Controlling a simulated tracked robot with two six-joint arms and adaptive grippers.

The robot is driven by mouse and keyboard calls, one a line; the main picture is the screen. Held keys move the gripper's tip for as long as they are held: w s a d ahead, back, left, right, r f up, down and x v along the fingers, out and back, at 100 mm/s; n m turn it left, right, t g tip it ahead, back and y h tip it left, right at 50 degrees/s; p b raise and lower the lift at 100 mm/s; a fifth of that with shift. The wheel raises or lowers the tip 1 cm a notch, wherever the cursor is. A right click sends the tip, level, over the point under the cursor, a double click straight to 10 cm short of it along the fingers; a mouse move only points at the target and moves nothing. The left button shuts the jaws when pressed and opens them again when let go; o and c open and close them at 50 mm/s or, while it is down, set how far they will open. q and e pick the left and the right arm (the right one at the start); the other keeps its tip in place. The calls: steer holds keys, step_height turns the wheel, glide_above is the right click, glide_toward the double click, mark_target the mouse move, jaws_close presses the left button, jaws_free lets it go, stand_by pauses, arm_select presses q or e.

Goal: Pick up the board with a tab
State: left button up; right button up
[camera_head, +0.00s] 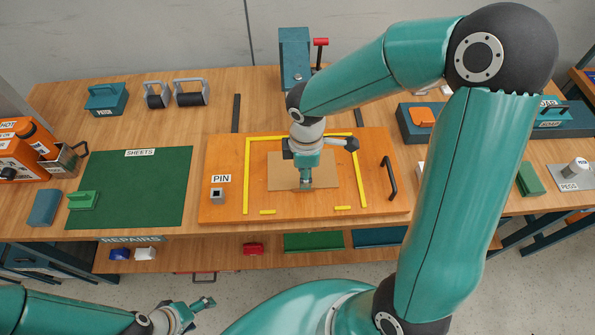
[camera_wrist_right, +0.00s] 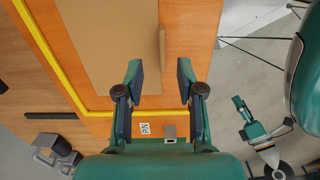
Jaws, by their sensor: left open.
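A flat tan board (camera_head: 283,180) lies on the orange work board (camera_head: 230,207), inside yellow corner lines. My right gripper (camera_head: 306,183) is over it and hides its middle. In the right wrist view the board (camera_wrist_right: 108,42) fills the upper left, and a narrow tan tab (camera_wrist_right: 161,46) stands out at its right edge. My right gripper's fingers (camera_wrist_right: 159,80) are apart, with nothing between their tips; the tab shows just beyond the gap. My left gripper (camera_head: 205,303) is low at the front left, off the table, open and empty. It also shows in the right wrist view (camera_wrist_right: 241,106).
A small PIN block (camera_head: 217,195) stands on the orange board's left side, and a black handle (camera_head: 389,178) on its right. A green SHEETS mat (camera_head: 130,190) lies to the left. A lower shelf (camera_head: 210,262) holds coloured pieces.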

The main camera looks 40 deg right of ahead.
step_height(320, 180, down, 5)
steer(key=shift+a+r, duration=0.1)
jaws_close()
stand_by(0.4)
